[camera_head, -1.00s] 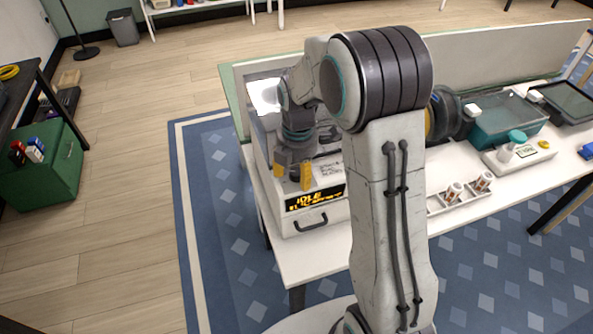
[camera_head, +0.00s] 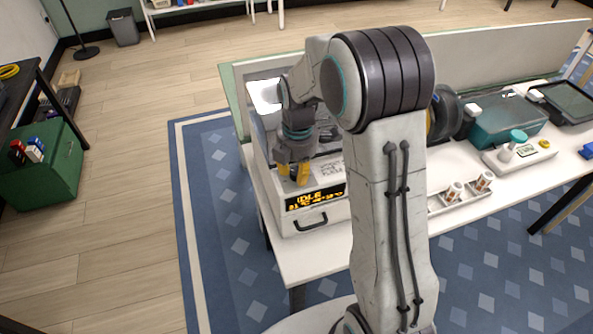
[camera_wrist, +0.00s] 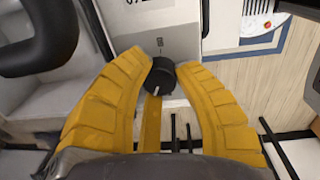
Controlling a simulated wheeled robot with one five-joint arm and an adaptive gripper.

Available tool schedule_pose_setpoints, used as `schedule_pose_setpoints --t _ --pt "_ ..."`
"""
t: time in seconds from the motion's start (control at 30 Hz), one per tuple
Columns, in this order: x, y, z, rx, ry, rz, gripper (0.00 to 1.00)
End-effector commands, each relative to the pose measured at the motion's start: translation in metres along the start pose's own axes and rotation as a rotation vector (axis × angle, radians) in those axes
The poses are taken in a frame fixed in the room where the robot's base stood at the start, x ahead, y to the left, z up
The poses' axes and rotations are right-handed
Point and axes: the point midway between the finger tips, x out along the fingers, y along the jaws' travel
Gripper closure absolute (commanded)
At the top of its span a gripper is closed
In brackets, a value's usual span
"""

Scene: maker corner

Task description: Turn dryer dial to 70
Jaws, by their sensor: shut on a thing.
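The dryer (camera_head: 290,218) is a white box at the near left end of the white table, with an orange lit display (camera_head: 316,197) on its front that reads IDLE on the top line. The dial is a small black round knob (camera_wrist: 157,78) with a pale mark, in the wrist view. My gripper (camera_wrist: 163,72) has its yellow fingertips closed in on either side of the knob and is shut on it. In the head view my gripper (camera_head: 293,174) is over the dryer's front top edge, and the knob is hidden there. The dial's numbers cannot be read.
A black drawer handle (camera_head: 311,222) sits below the display. Right of my arm are a white tray with small bottles (camera_head: 455,194), a teal container (camera_head: 503,122) and a spool (camera_head: 446,115). Clear floor lies left of the table.

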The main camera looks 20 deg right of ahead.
Motion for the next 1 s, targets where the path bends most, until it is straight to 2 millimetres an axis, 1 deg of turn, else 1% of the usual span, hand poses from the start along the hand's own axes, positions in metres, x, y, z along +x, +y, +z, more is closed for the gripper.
schedule_pose_setpoints --t 0.1,0.27,0.6,0.63,0.9,1.0 --pt "0.0051 -0.0008 0.0001 0.096 0.000 -0.001 1.00" --pt "0.0039 -0.0009 0.0000 0.180 0.000 -0.002 1.00" --pt "0.0023 -0.0021 -0.0001 0.195 0.000 -0.008 1.00" --pt "0.0023 -0.0021 -0.0001 0.195 0.000 -0.008 0.68" --pt "0.0013 -0.0010 0.0000 0.194 0.000 -0.004 0.44" --pt "0.0011 -0.0008 0.0000 0.194 0.000 -0.003 0.44"
